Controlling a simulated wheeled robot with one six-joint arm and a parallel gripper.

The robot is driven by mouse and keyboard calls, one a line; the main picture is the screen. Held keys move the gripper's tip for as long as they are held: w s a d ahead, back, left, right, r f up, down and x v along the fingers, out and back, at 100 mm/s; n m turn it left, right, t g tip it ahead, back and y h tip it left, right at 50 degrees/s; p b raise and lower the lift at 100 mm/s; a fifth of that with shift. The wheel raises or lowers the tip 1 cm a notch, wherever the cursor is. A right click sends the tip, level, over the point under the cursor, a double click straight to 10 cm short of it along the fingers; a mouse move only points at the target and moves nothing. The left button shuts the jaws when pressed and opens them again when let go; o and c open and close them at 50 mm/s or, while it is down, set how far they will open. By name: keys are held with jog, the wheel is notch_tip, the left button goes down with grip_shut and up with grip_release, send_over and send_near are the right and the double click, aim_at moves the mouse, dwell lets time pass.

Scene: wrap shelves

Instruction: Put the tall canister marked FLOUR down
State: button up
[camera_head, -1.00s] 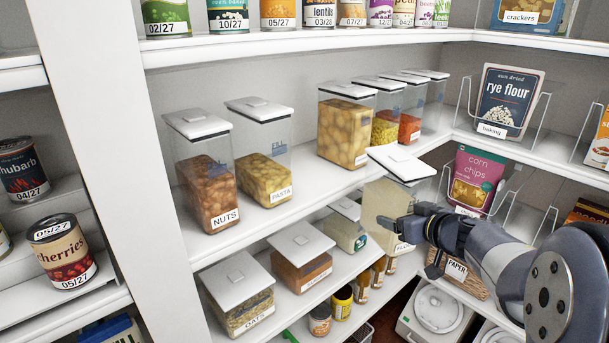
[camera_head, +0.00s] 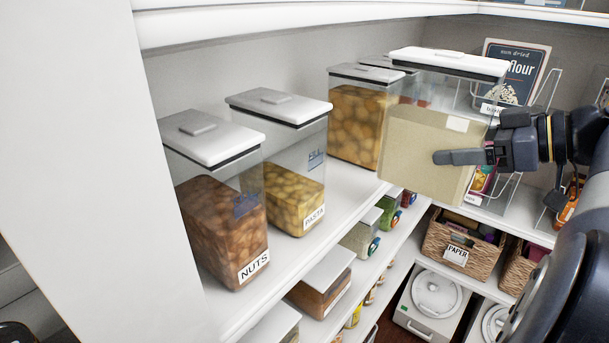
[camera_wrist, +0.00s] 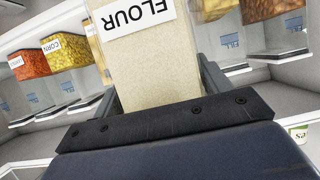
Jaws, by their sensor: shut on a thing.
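The tall clear canister (camera_head: 425,150) with a white lid and pale flour inside is in the head view, right of centre. My gripper (camera_head: 465,157) is shut on its sides and holds it in the air in front of the middle shelf. In the wrist view the FLOUR label (camera_wrist: 138,12) shows upside down on the canister (camera_wrist: 150,70), between my fingers. In the head view the canister looks close to upright, and its base is clear of the shelf board (camera_head: 340,205).
Canisters marked NUTS (camera_head: 220,205) and PASTA (camera_head: 285,165) stand on the middle shelf. Another tall canister (camera_head: 357,115) stands behind the held one. Bare shelf shows between it and PASTA.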

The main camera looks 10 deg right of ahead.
jog(key=shift+s+a+r, duration=0.1)
jog(key=shift+s+r, duration=0.1)
jog(key=shift+w+a, duration=0.2)
jog(key=w+a+p, duration=0.2)
jog(key=w+a, duration=1.2)
notch_tip(320, 180, down, 7)
jog(key=shift+s+d, duration=0.1)
jog(key=shift+d, duration=0.05)
jog(key=shift+f, duration=0.1)
jog(key=o, duration=1.7)
jog(key=shift+f, duration=0.15)
